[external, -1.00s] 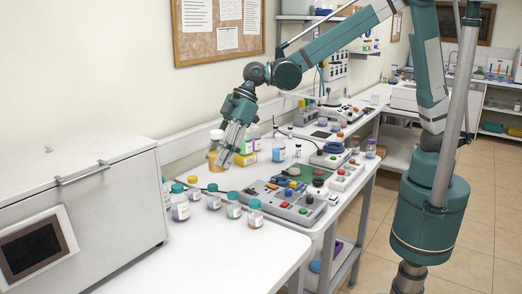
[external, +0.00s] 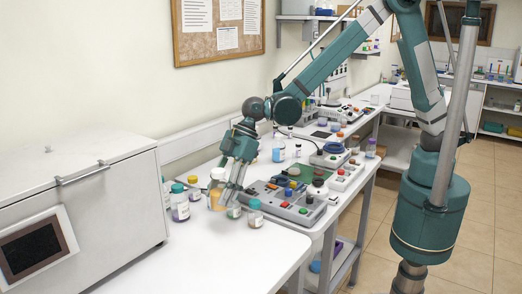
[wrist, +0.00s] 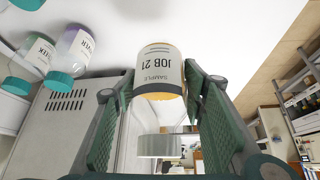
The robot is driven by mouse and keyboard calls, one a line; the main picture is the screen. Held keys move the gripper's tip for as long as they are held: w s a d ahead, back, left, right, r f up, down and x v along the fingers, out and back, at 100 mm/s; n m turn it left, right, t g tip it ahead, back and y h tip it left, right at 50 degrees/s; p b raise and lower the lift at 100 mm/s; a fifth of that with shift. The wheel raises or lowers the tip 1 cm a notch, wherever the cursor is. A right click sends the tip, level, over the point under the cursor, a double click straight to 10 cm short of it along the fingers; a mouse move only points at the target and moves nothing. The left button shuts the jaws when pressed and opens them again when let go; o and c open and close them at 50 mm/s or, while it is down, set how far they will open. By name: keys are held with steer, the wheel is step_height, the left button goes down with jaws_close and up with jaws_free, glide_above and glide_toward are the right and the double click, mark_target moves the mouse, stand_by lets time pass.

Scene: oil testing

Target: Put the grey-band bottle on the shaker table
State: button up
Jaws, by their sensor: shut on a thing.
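The held bottle (external: 216,198) has amber contents and a pale cap. In the wrist view the bottle (wrist: 160,70) shows a white label reading "SAMPLE JOB 21". My gripper (external: 227,196) is shut on it, and the green finger pads (wrist: 160,88) lie on either side of it. The bottle is over the front part of the white bench, near several teal-capped bottles; I cannot tell its height above the surface. Grey equipment with buttons (external: 290,207) and a green pad lies to the right; I cannot tell which part is the shaker table.
Teal-capped bottles stand close by: a purple one (external: 180,208) to the left and another (external: 255,215) to the right. A large white machine (external: 80,200) fills the left. A blue bottle (external: 278,152) stands behind. The bench front is bare.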

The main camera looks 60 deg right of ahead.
steer(key=shift+f, duration=0.2)
steer(key=shift+f, duration=0.1)
steer(key=shift+f, duration=3.05)
steer(key=shift+f, duration=1.85)
steer(key=shift+f+b, duration=0.2)
steer(key=shift+b, duration=0.15)
steer(key=o, duration=1.1)
steer(key=shift+r, duration=0.25)
